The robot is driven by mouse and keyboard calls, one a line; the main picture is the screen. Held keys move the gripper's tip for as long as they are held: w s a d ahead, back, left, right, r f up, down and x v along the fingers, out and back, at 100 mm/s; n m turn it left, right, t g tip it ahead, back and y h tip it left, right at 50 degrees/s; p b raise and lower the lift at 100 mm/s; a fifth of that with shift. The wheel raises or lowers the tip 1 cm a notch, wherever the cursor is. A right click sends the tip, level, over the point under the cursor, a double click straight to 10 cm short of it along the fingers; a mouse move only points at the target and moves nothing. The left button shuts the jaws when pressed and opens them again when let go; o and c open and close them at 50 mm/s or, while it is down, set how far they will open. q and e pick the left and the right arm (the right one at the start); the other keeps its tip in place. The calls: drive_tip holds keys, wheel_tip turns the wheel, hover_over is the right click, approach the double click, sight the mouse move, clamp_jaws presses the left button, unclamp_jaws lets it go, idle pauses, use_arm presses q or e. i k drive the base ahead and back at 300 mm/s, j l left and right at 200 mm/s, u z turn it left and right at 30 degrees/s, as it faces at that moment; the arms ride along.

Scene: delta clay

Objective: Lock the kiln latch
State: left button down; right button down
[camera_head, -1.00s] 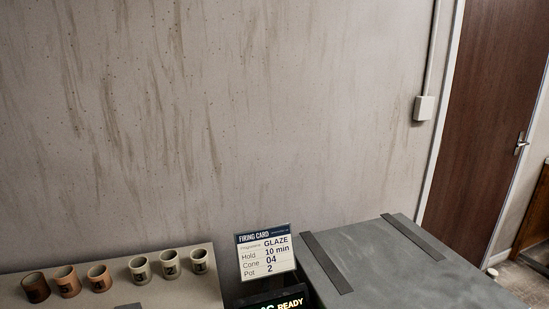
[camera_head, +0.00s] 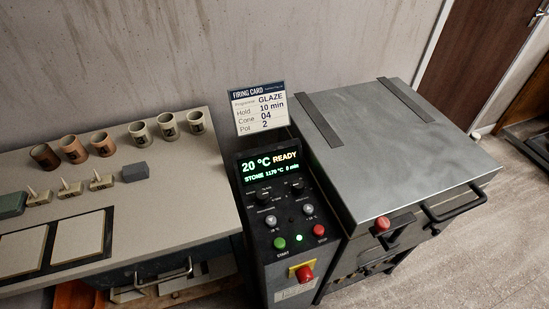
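The kiln (camera_head: 400,150) is a grey metal box at the right, and its flat lid with two dark straps is down. A red knob (camera_head: 382,222) on a dark fitting sits at the front edge of the lid and looks like the latch. I cannot tell its locked state from here. A black bar handle (camera_head: 457,206) is on the kiln front, right of the knob. Neither of my grippers is in view.
The control panel (camera_head: 262,225) left of the kiln reads 20 °C READY, with green and red buttons and a red knob on a yellow plate. A firing card (camera_head: 259,107) stands behind it. The bench (camera_head: 190,195) at left holds several cups. Floor (camera_head: 450,265) is clear at right.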

sight(383, 225)
drive_tip(key=l+z, duration=0.2)
drive_tip(key=z, duration=0.25)
drive_tip(key=l+z, duration=0.2)
drive_tip(key=z, duration=0.25)
